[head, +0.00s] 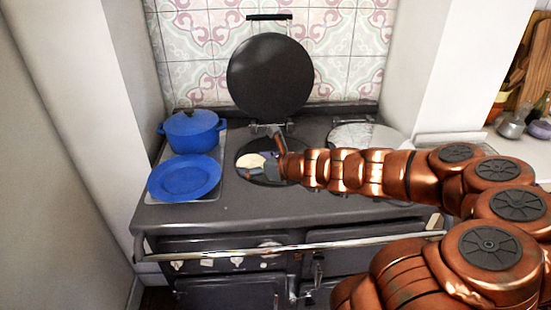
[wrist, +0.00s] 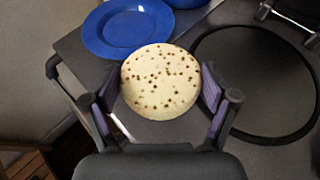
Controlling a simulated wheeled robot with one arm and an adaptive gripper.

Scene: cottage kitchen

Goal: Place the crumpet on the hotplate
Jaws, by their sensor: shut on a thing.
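The crumpet (wrist: 160,82) is a pale round disc with brown-speckled holes. In the wrist view it lies between the two fingers of my gripper (wrist: 158,92), with a purple pad at each side. My gripper is shut on it. The crumpet (head: 250,161) also shows in the head view, partly hidden by my gripper (head: 270,163). There it appears in front of the round dark hotplate (head: 245,173), whose lid (head: 270,75) stands raised. In the wrist view the hotplate (wrist: 260,85) lies to the right of the crumpet and looks empty. The crumpet's height above the stove is hard to tell.
A blue plate (head: 185,178) and a blue lidded pot (head: 192,132) stand on the stove's left side. A second, closed round lid (head: 365,135) is behind my arm at the right. A rail (head: 230,252) runs along the stove's front.

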